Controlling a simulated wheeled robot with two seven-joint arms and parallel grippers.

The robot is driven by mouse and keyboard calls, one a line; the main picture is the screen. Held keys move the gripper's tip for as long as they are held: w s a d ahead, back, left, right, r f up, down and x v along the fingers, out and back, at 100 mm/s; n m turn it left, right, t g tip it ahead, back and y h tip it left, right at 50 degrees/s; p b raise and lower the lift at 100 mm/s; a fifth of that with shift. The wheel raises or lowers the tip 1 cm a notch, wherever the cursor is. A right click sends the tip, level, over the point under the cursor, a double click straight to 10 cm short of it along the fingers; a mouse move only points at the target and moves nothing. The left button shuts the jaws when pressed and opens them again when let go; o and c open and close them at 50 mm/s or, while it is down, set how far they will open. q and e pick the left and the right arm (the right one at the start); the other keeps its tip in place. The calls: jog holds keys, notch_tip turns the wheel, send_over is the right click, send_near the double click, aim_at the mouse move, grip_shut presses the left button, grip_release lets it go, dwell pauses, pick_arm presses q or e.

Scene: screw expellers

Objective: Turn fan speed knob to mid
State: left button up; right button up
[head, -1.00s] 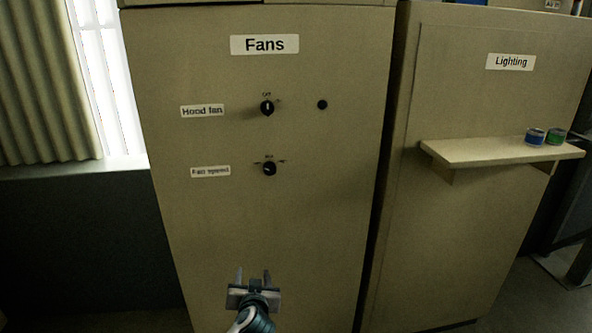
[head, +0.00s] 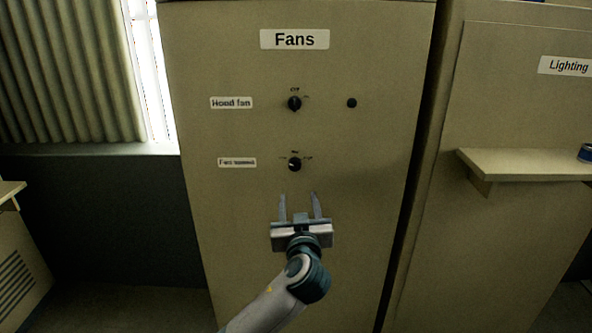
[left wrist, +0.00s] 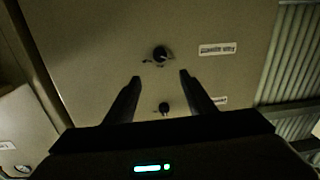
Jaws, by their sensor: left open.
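The fan speed knob (head: 294,164) is a small black dial on the beige Fans cabinet, below the hood fan knob (head: 294,103). Its label (head: 237,162) is to its left. I cannot tell its exact setting. My left gripper (head: 300,200) is open and empty, just below the fan speed knob in the head view, fingers pointing up toward it and apart from it. In the left wrist view, which is upside down, the fan speed knob (left wrist: 160,53) shows beyond the open fingers (left wrist: 159,76), and the hood fan knob (left wrist: 165,107) between them. My right gripper is out of view.
The Fans cabinet (head: 220,220) has a round black button (head: 351,103) at the right of the hood fan knob. A Lighting cabinet (head: 500,90) with a protruding shelf (head: 530,163) stands to the right. The cabinet front around the fan speed knob is clear.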

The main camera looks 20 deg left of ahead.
aim_at(295, 166)
pick_arm(q)
jog(key=p+x, duration=0.5)
jog(key=x, duration=1)
jog(key=shift+w+a+p, duration=0.1)
jog(key=shift+w+p, duration=0.25)
jog(key=shift+w+a, duration=0.15)
jog(key=shift+w, duration=0.35)
jog(key=shift+w+a, duration=0.1)
jog(key=shift+w, duration=0.05)
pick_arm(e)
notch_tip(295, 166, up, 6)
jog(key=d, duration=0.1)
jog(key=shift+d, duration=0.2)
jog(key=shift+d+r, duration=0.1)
pick_arm(q)
jog(key=c, duration=1.1)
jog(key=shift+o, duration=0.3)
jog(key=shift+f, duration=0.1)
